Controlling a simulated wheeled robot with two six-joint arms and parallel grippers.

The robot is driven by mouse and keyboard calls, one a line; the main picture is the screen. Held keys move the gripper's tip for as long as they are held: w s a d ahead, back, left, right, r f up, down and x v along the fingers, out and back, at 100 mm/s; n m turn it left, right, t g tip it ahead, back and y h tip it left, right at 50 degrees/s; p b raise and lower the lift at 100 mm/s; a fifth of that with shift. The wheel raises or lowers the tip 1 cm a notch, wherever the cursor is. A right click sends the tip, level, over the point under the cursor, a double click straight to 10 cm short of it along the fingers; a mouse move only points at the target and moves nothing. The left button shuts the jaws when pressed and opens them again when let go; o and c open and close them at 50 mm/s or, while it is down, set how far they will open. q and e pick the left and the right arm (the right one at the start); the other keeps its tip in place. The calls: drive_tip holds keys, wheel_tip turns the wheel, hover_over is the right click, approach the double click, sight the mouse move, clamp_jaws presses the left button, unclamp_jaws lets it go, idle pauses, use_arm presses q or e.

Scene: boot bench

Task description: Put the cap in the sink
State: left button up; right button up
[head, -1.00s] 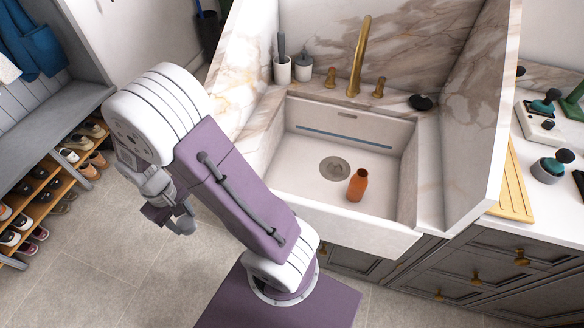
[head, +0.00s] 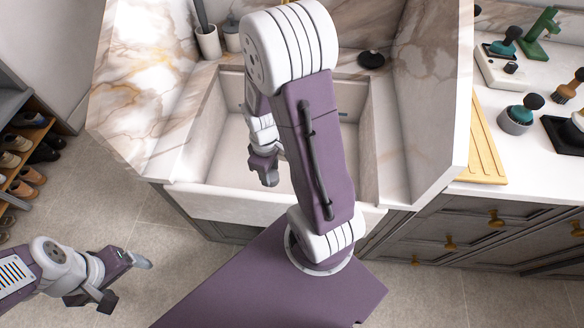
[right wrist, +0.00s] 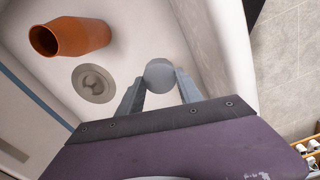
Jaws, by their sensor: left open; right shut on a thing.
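My right gripper (right wrist: 160,90) is shut on a small round grey cap (right wrist: 160,72), held between its fingertips. In the head view my right gripper (head: 264,165) hangs over the left part of the white sink (head: 215,195), whose basin also fills much of the right wrist view. The wrist view shows the sink floor below the cap; I cannot tell how high the cap is above it. In the head view I cannot make the cap out. My left gripper (head: 126,279) is open and empty above the floor at lower left.
Marble walls flank the sink. A black round object (head: 371,59) sits on the back ledge. Shoe shelves (head: 30,150) stand at left.

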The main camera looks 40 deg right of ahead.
drive_tip(key=shift+s+d+f+b, duration=0.15)
drive_tip(key=shift+f+b, duration=0.1)
drive_tip(key=shift+f, duration=0.35)
drive_tip(key=shift+s+d+f+b, duration=0.1)
drive_tip(key=shift+s+f+b, duration=0.1)
drive_tip(key=shift+f, duration=0.35)
drive_tip(key=b, duration=0.2)
hover_over(254, 176)
drive_tip(key=f, duration=0.6)
drive_tip(key=shift+s+d+f, duration=0.1)
drive_tip(key=shift+s+f, duration=0.15)
drive_tip(key=shift+s, duration=0.1)
drive_tip(key=shift+w+f, duration=0.15)
drive_tip(key=shift+w, duration=0.3)
use_arm(q)
drive_tip(key=shift+f+b, duration=0.9)
drive_tip(key=shift+f, duration=2.05)
use_arm(e)
drive_tip(key=shift+f, duration=2)
drive_tip(key=shift+s+f, duration=0.1)
drive_tip(key=shift+f, duration=0.05)
drive_tip(key=o, duration=1.3)
drive_tip(key=shift+c, duration=0.2)
